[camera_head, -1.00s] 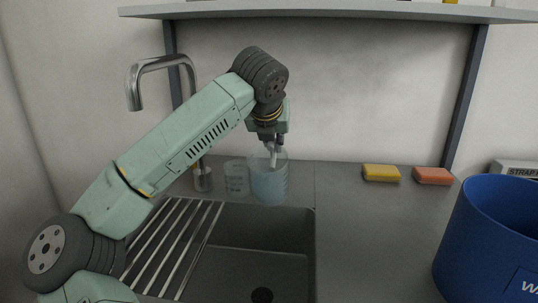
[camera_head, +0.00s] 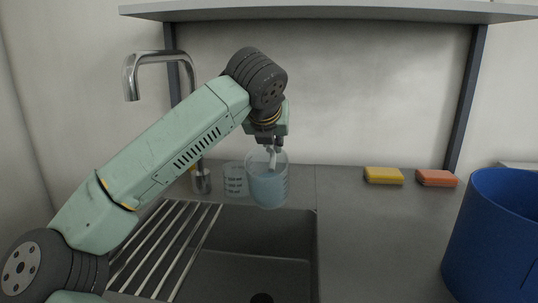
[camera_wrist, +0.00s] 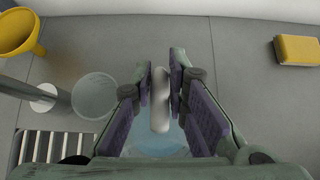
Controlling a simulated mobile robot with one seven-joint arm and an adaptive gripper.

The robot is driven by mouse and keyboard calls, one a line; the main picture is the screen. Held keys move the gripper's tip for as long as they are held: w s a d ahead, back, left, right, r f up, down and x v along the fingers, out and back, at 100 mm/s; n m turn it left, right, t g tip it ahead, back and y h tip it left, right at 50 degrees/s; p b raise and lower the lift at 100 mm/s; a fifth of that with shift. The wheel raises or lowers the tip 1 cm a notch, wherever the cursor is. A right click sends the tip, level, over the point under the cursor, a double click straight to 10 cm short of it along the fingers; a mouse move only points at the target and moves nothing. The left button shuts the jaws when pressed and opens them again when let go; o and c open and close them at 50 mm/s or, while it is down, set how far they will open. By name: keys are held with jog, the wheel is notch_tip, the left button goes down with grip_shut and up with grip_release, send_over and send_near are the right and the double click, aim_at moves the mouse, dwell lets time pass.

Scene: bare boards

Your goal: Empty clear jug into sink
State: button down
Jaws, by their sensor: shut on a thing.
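The clear jug (camera_head: 267,187) holds bluish liquid and is upright at the back edge of the sink (camera_head: 255,238). I cannot tell whether it touches the counter. My gripper (camera_head: 273,146) points down and is shut on its pale handle. In the wrist view the handle (camera_wrist: 160,105) sits between the fingers (camera_wrist: 161,83), and the jug's bluish body (camera_wrist: 155,138) is partly hidden below. The sink's basin is open in front of the jug, with a dark drain at the bottom edge of the head view.
A clear measuring beaker (camera_head: 235,180) stands just left of the jug, beside the chrome tap (camera_head: 160,62). A metal rack (camera_head: 165,245) covers the sink's left side. Two sponges (camera_head: 384,176) (camera_head: 436,178) and a blue bucket (camera_head: 490,240) are right. A yellow funnel (camera_wrist: 18,32) stands behind the tap.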

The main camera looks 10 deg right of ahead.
aim_at(270, 146)
jog(key=shift+s+a+r+t+h+b, duration=0.15)
jog(key=shift+s+t+b, duration=0.35)
jog(key=shift+b, duration=1)
jog(key=shift+s+a+t+h+b, duration=0.25)
jog(key=shift+s+b, duration=0.45)
jog(key=shift+b, duration=0.8)
jog(key=shift+s+r+t+b, duration=0.25)
jog(key=shift+s+t+b, duration=0.1)
jog(key=shift+b, duration=0.45)
jog(key=shift+s+a+r+t+b, duration=0.15)
jog(key=shift+r+t+b, duration=0.15)
jog(key=shift+r+b, duration=0.1)
jog(key=shift+s+a+r+t+b, duration=0.1)
jog(key=shift+s+r+t+b, duration=0.25)
jog(key=shift+b, duration=0.85)
jog(key=shift+s+f+t+h+b, duration=0.15)
jog(key=shift+t+h+b, duration=0.15)
jog(key=shift+b, duration=0.3)
jog(key=shift+s+a+b, duration=0.1)
jog(key=shift+s+b, duration=0.2)
jog(key=shift+b, duration=0.55)
jog(key=shift+s+t+b, duration=0.1)
jog(key=shift+t+b, duration=0.15)
jog(key=shift+b, duration=0.35)
jog(key=shift+s+a+t+b, duration=0.1)
jog(key=shift+s+t+b, duration=0.2)
jog(key=shift+b, duration=0.55)
jog(key=shift+h+b, duration=0.3)
jog(key=shift+b, duration=0.25)
